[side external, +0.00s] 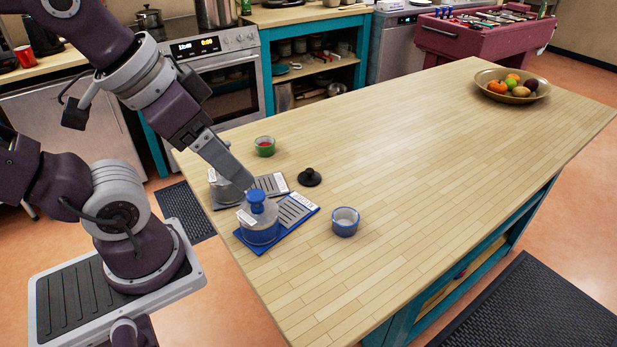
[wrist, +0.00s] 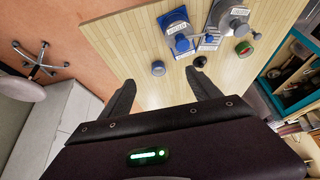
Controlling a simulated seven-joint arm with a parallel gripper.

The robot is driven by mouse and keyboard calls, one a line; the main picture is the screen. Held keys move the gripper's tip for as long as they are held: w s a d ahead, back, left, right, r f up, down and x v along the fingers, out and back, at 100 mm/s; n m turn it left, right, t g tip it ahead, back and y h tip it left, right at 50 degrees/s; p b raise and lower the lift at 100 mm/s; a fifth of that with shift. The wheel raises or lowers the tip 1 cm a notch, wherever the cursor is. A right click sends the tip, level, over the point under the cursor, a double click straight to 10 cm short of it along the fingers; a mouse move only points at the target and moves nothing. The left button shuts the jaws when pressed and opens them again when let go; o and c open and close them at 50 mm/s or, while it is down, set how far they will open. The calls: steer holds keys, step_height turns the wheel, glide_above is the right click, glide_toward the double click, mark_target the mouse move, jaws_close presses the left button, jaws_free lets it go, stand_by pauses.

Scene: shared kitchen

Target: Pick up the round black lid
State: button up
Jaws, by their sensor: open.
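The round black lid (side external: 310,177) lies on the wooden counter, right of the grey tray and behind the blue one, with its knob up. In the wrist view the lid (wrist: 200,62) is small, beyond the fingertip on the right. My gripper (wrist: 160,88) is open with nothing between its fingers. In the side view my gripper is seen edge-on above the trays, left of the lid and apart from it; its fingertips cannot be made out clearly there.
A blue-lidded pot (side external: 260,222) stands on a blue tray (side external: 298,209). A grey pot (side external: 226,188) stands on a grey tray (side external: 271,184). A blue cup (side external: 345,222) and a green cup (side external: 265,146) flank the lid. A fruit bowl (side external: 512,87) sits far right; mid-counter is clear.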

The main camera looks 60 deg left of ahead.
steer(key=n+g, duration=0.5)
steer(key=n, duration=0.7)
glide_above(309, 170)
step_height(309, 170, down, 15)
steer(key=shift+s+r, duration=0.1)
steer(key=shift+g, duration=0.3)
steer(key=f, duration=0.8)
steer(key=shift+w, duration=0.2)
steer(key=shift+r, duration=0.1)
steer(key=c, duration=1.2)
steer(key=shift+c, duration=0.2)
